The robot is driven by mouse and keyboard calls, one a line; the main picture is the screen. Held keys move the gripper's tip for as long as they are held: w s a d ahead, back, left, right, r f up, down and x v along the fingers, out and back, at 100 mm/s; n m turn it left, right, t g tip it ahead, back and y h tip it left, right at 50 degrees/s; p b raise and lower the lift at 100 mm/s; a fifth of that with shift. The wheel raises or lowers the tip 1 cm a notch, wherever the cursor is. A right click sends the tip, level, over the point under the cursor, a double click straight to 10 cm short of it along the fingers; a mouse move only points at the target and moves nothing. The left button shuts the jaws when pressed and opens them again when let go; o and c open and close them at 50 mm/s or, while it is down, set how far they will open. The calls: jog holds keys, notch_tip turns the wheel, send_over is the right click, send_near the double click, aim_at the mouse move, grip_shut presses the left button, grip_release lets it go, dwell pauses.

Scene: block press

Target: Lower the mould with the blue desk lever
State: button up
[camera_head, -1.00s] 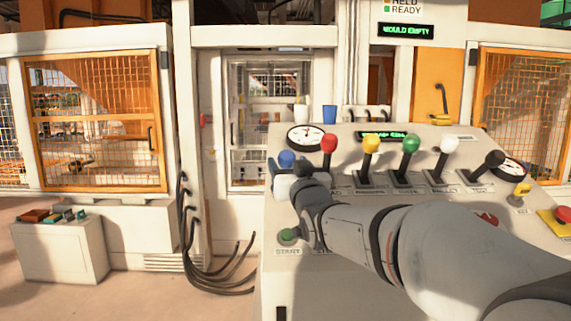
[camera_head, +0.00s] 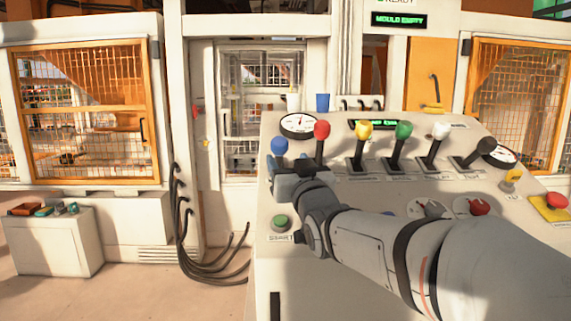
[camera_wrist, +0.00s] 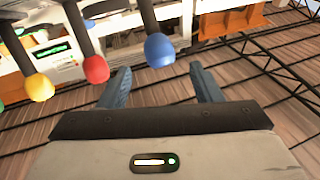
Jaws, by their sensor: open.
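The blue desk lever has a round blue knob (camera_head: 279,146) and is leftmost in the row on the sloped desk. In the wrist view the blue knob (camera_wrist: 159,50) hangs beyond and between my two fingertips, with its stem running up and left. My gripper (camera_wrist: 160,85) is open, its dark fingers spread to either side of the knob's line; nothing is held. In the head view my gripper (camera_head: 292,167) is just below the knob, partly hidden by my wrist, and the lever's foot is hidden. A display above reads MOULD EMPTY (camera_head: 398,19).
Close to the right stand the red lever (camera_head: 322,130), yellow lever (camera_head: 363,130), green lever (camera_head: 403,131), white lever (camera_head: 441,132) and black lever (camera_head: 486,146). A green START button (camera_head: 281,222) is below my gripper. A gauge (camera_head: 299,125) lies behind the blue knob.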

aim_at(282, 148)
dwell(0.5)
jog(key=shift+r+p, duration=0.5)
jog(key=shift+p, duration=0.45)
jog(key=r+g+p, duration=0.1)
jog(key=p, duration=0.3)
jog(key=shift+r+p, duration=0.2)
jog(key=shift+p, duration=0.2)
jog(key=p, duration=0.2)
jog(key=g+p, duration=0.1)
jog(key=shift+r+h+p, duration=0.25)
jog(key=shift+h+p, duration=0.05)
jog(key=shift+p, duration=0.1)
jog(key=shift+s+d+f+g+p, duration=0.15)
jog(key=shift+g+p, duration=0.25)
jog(key=shift+p, duration=0.35)
jog(key=shift+w+f, duration=0.15)
jog(key=shift+w, duration=0.15)
jog(key=shift+p+x, duration=1.1)
jog(key=shift+x, duration=2.55)
jog(key=shift+f, duration=0.15)
